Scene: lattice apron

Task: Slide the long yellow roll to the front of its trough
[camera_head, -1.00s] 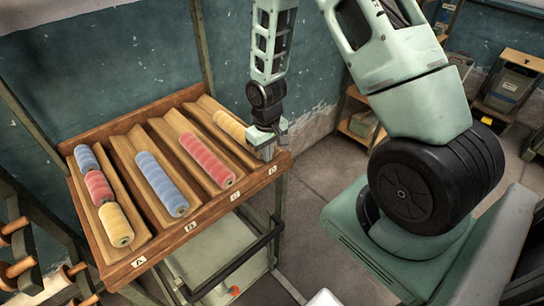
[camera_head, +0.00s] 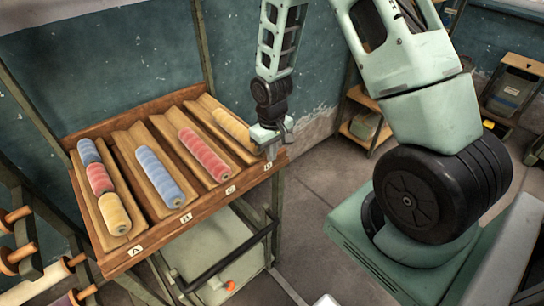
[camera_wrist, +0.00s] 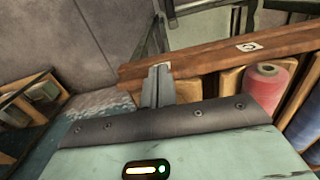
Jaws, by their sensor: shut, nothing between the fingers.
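The long yellow roll (camera_head: 232,128) lies in trough D, the rightmost trough of the wooden rack (camera_head: 125,260). Its near end is partly hidden by my gripper (camera_head: 272,154), so I cannot tell whether they touch. My gripper is shut and empty, pointing down at the front right corner of the rack, near the near end of trough D. In the wrist view its closed fingers (camera_wrist: 159,84) show against the front board (camera_wrist: 205,57). The yellow roll cannot be made out in the wrist view.
A long red roll (camera_head: 203,155) lies in trough C, also seen in the wrist view (camera_wrist: 267,84). A long blue roll (camera_head: 160,178) lies in trough B. Trough A holds short blue (camera_head: 88,151), red (camera_head: 99,179) and yellow (camera_head: 114,213) rolls. Floor is open right of the rack.

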